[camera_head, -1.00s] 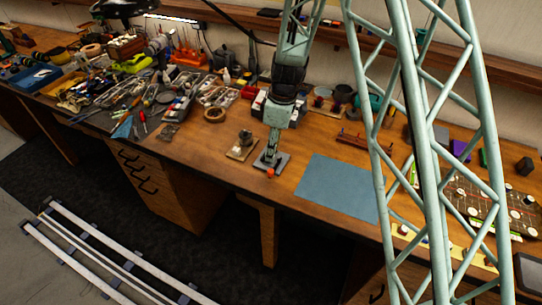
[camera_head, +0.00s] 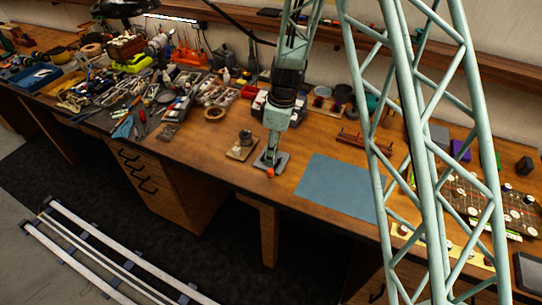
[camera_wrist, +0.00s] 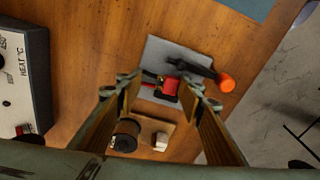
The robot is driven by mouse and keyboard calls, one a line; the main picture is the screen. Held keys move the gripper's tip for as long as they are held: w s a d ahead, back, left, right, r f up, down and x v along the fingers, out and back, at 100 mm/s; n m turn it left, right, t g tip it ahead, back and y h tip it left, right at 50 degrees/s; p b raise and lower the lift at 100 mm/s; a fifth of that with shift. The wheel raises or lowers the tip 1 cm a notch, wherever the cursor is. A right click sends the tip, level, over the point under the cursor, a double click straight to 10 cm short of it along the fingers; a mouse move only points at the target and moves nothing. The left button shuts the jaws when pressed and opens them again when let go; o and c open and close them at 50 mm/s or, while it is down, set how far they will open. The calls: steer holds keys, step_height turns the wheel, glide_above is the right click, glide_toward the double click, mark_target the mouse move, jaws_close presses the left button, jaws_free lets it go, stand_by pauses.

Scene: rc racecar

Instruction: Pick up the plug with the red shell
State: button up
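The plug with the red shell (camera_wrist: 170,86) sits at a small black fixture on a grey plate (camera_wrist: 158,54), beside a black lever with an orange end (camera_wrist: 226,83). In the wrist view my gripper (camera_wrist: 158,88) is open. Its two fingers stand apart to the left and right of the red plug, and nothing is held between them. I cannot tell their exact height above it. In the head view my gripper (camera_head: 271,152) is over the grey plate (camera_head: 283,162) near the bench's front edge, and it hides the plug. The orange end (camera_head: 270,173) shows in front.
A small wooden board with a black spool (camera_wrist: 124,136) and a pale block (camera_wrist: 161,140) lies close by. A heater box (camera_wrist: 22,80) is left in the wrist view. A blue mat (camera_head: 338,187) is clear. Tools crowd the bench's left side.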

steer(key=shift+r, duration=0.2)
stand_by(0.3)
steer(key=shift+r, duration=1.45)
steer(key=shift+s+r, duration=0.15)
steer(key=s+d+b, duration=0.1)
steer(key=s, duration=0.4)
steer(key=s+d+r+b, duration=0.1)
steer(key=s+d, duration=0.1)
steer(key=s, duration=0.3)
steer(key=s+d+b, duration=0.1)
steer(key=s, duration=0.4)
steer(key=shift+d+r, duration=0.2)
steer(key=shift+s, duration=0.15)
